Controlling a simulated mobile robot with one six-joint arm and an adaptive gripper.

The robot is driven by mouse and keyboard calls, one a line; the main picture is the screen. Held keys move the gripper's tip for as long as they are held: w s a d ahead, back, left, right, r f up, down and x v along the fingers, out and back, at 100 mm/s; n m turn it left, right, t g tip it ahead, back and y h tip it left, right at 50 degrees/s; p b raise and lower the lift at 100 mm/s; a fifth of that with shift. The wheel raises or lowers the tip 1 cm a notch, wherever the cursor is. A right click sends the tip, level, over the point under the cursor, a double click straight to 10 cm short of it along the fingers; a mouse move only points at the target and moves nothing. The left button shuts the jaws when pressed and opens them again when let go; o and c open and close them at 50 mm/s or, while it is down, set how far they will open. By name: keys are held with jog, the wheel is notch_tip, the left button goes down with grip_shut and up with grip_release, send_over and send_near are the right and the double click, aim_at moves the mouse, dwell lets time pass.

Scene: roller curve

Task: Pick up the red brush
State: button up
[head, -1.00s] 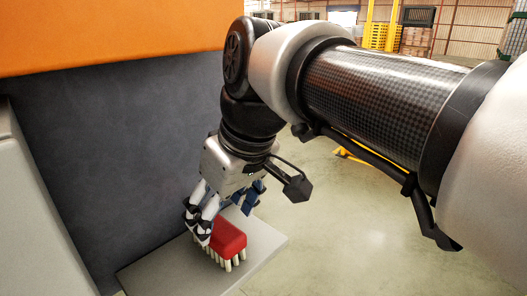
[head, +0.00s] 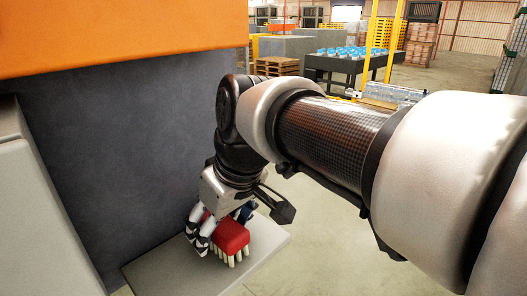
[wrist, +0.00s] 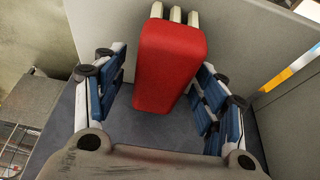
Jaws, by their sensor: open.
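The red brush (head: 231,236) has a red block body and pale bristle tufts. In the head view it stands bristles down on a grey shelf (head: 160,277). My gripper (head: 221,222) is lowered around it, with fingers on both sides. In the wrist view the brush (wrist: 170,68) lies between the two open fingers of my gripper (wrist: 158,95). Gaps show between the brush and the blue finger pads on either side.
A dark grey panel (head: 120,150) with an orange band (head: 120,35) above rises behind the shelf. A light grey box-like body (head: 35,215) stands at the left. Open floor (head: 320,250) lies to the right. A dark table with blue items (head: 345,65) and pallets are far back.

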jog(key=shift+f, duration=0.15)
jog(key=shift+c, duration=0.6)
jog(key=c, duration=1.1)
